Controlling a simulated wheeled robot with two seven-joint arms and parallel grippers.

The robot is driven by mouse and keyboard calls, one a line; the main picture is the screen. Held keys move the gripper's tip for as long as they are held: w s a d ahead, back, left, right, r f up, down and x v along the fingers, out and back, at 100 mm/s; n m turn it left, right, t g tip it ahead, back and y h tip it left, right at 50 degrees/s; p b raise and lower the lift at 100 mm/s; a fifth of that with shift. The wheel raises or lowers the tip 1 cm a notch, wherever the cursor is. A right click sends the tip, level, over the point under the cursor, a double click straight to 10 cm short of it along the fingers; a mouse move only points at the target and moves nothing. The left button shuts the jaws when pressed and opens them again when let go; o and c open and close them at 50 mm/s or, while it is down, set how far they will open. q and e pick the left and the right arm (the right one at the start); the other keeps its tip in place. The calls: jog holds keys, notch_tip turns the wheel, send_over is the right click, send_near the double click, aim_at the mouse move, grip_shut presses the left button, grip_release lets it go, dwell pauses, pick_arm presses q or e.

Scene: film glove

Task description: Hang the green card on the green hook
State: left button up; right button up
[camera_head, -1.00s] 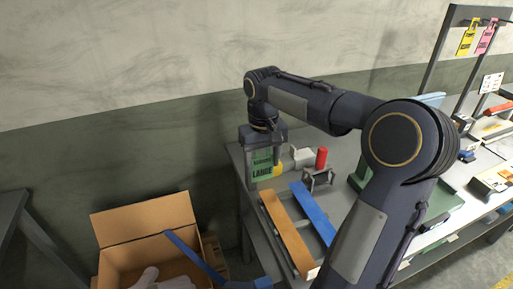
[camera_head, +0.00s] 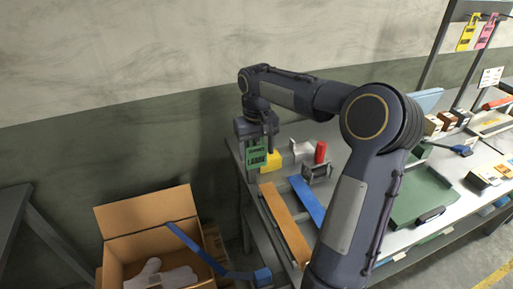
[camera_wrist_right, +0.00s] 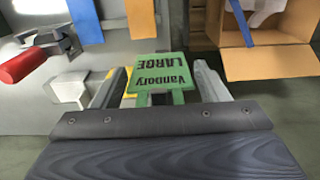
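The green card (camera_head: 257,152), printed "LARGE", is upright below my right gripper (camera_head: 262,143) at the far left end of the table in the head view. In the right wrist view the green card (camera_wrist_right: 160,72) sits between the two fingers (camera_wrist_right: 160,82), its lettering upside down. The fingers are close to both its side edges, and it appears held. A rack (camera_head: 440,55) at the upper right carries a yellow card (camera_head: 467,32) and a pink card (camera_head: 487,32). I cannot make out a green hook. My left gripper is out of view.
Near the card stand a yellow block (camera_head: 270,163), a red cylinder (camera_head: 320,151) and a grey clamp-like thing (camera_head: 317,173). An orange strip (camera_head: 285,228) and a blue strip (camera_head: 307,200) lie in front. A cardboard box (camera_head: 150,215) with gloves stands below left.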

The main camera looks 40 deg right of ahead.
jog(key=shift+o, duration=1)
